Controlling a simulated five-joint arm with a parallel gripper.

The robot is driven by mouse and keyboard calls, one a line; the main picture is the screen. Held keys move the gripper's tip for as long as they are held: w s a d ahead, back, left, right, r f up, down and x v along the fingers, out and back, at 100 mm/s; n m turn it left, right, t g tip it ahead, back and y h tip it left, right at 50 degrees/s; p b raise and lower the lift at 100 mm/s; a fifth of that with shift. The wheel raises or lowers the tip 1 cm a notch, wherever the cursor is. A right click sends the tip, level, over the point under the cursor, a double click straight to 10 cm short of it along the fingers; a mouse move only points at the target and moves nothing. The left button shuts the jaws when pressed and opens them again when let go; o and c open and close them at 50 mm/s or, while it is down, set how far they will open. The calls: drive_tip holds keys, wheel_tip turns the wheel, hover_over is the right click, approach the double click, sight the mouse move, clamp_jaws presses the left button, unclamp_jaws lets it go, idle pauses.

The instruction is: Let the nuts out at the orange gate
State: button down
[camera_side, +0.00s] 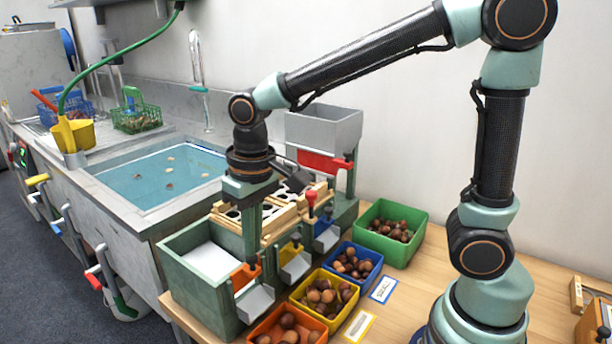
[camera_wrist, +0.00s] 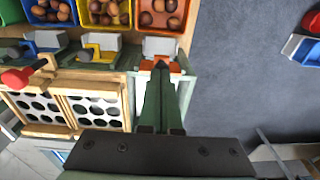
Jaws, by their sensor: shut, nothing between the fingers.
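The orange gate (camera_side: 243,277) sits at the near end of the green sorting machine (camera_side: 205,290), above a grey chute (camera_side: 256,301) with no nuts on it. The gate also shows in the wrist view (camera_wrist: 147,66). My gripper (camera_side: 252,262) is shut and empty, pointing down at the orange gate. In the wrist view its fingertips (camera_wrist: 161,66) overlap the gate and hide part of it; I cannot tell whether they touch. Below the chute, the orange bin (camera_side: 258,330) holds several brown nuts (camera_side: 288,320); the bin also shows in the wrist view (camera_wrist: 184,27).
A yellow bin (camera_side: 345,315), a blue bin (camera_side: 371,280) and a green bin (camera_side: 405,256) with nuts stand along the machine. A grey hopper (camera_side: 325,130) stands behind. A water-filled sink (camera_side: 150,195) lies left.

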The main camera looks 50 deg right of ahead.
sight(256, 262)
drive_tip(key=shift+f, duration=0.25)
drive_tip(key=shift+f, duration=2.05)
drive_tip(key=shift+s, duration=0.1)
wheel_tip(256, 262, up, 14)
drive_tip(key=s+d+f+t, duration=0.2)
drive_tip(key=d, duration=0.3)
drive_tip(key=s+d+f+t, duration=0.1)
drive_tip(key=s+d+t, duration=0.1)
drive_tip(key=d, duration=0.4)
drive_tip(key=shift+s+f+t, duration=0.4)
drive_tip(key=shift+s, duration=0.3)
drive_tip(key=shift+d, duration=0.1)
